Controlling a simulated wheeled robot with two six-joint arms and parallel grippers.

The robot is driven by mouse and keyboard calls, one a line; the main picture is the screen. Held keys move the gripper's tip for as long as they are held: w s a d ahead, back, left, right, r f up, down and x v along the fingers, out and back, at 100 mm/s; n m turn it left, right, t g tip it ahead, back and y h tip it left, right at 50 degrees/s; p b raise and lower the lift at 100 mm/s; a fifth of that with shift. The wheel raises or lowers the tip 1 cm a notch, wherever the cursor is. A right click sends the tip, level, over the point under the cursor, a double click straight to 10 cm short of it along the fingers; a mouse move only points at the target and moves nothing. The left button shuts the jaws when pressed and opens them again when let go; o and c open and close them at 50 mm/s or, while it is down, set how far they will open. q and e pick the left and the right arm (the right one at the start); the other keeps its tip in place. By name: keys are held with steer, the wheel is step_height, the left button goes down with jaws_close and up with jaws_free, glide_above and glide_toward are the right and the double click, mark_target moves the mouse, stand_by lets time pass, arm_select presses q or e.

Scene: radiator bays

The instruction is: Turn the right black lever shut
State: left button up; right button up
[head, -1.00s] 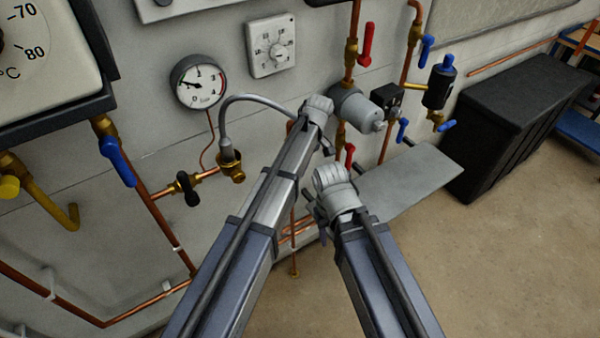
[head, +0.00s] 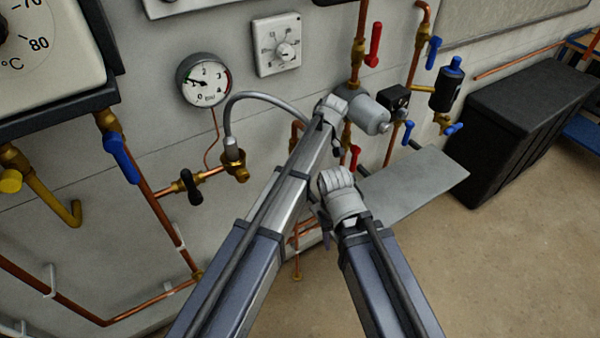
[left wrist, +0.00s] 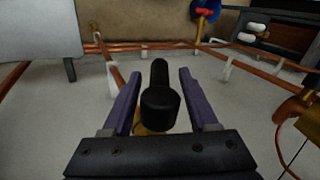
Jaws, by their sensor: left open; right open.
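A black lever (left wrist: 160,105) stands between the two purple fingers of my left gripper (left wrist: 159,75) in the left wrist view. A little brass shows under it. The fingers are open, one on each side, with a gap to the lever. In the head view, my left arm hides this spot. Another black lever (head: 190,187) shows on a brass valve on the copper pipe, left of my arms. My right gripper (head: 318,216) is mostly hidden by its own wrist in the head view, low and away from the levers, and holds nothing that I can see.
A grey hose (head: 262,96) arches from a brass fitting (head: 234,166) to behind my left arm. A pressure gauge (head: 204,80) and a dial box (head: 277,44) are above. A grey cylinder (head: 370,114), red lever (head: 374,45) and black bin (head: 520,125) stand right.

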arm_select(q)
steer(key=p+v, duration=0.6)
steer(key=v, duration=0.1)
steer(key=shift+d+r+p, duration=0.15)
steer(key=shift+r+p, duration=0.15)
steer(key=shift+w, duration=0.1)
